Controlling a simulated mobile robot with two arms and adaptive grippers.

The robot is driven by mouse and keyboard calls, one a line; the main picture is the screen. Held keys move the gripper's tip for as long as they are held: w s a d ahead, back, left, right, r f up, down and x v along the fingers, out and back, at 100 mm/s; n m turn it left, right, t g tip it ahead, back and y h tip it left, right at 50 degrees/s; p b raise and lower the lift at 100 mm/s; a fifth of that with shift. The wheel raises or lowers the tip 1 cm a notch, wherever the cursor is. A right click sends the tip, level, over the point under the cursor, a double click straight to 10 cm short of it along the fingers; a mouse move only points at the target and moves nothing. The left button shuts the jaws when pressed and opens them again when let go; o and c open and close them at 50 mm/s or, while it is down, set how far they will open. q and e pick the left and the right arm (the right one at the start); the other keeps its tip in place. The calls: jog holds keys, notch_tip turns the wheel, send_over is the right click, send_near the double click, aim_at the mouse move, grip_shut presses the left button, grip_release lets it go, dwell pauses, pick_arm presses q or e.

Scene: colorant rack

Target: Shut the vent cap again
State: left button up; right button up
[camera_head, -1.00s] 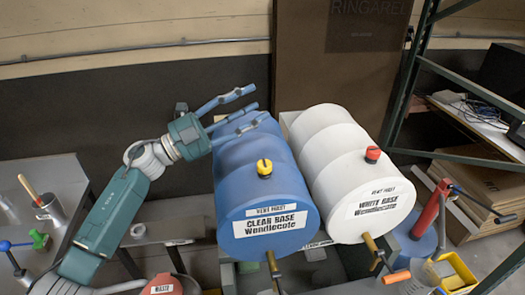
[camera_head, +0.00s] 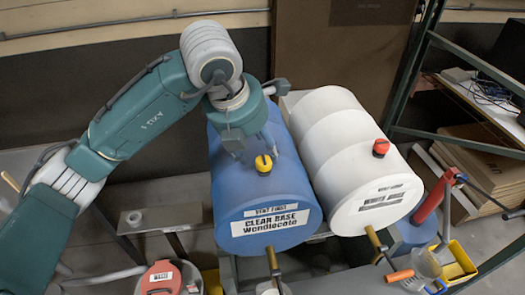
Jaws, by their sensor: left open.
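A blue drum (camera_head: 243,190) labelled "CLEAR BASE Wendlecote" and "VENT FIRST" lies on its side. A yellow vent cap (camera_head: 263,164) with a dark mark across it sits on the drum's upper side near the front. My left gripper (camera_head: 252,147) is open, with its fingers pointing down over the blue drum, just behind and left of the yellow cap. I cannot tell whether a finger touches the drum or cap. A white drum (camera_head: 345,150) labelled "WHITE BASE" lies to the right, with a red cap (camera_head: 381,147) on it. My right gripper is not in view.
Brass taps (camera_head: 272,262) stick out below the drum fronts. A red pump (camera_head: 432,200) and a yellow bin (camera_head: 457,262) stand at the right. A red-lidded container (camera_head: 160,278) is at the bottom left. A green rack post (camera_head: 408,75) stands behind the white drum.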

aim_at(264, 160)
pick_arm(q)
jog(key=p+x, duration=0.1)
jog(key=x, duration=0.3)
jog(key=shift+w+f, duration=0.1)
jog(key=shift+w, duration=0.05)
jog(key=shift+w+d+f+p, duration=0.15)
jog(key=shift+f+p, duration=0.2)
jog(key=shift+f, duration=0.25)
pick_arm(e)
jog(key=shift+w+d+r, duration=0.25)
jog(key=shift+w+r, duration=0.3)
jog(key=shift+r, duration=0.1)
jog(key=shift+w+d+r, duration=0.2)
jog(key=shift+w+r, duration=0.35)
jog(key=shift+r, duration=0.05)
pick_arm(q)
jog(key=c, duration=1.1)
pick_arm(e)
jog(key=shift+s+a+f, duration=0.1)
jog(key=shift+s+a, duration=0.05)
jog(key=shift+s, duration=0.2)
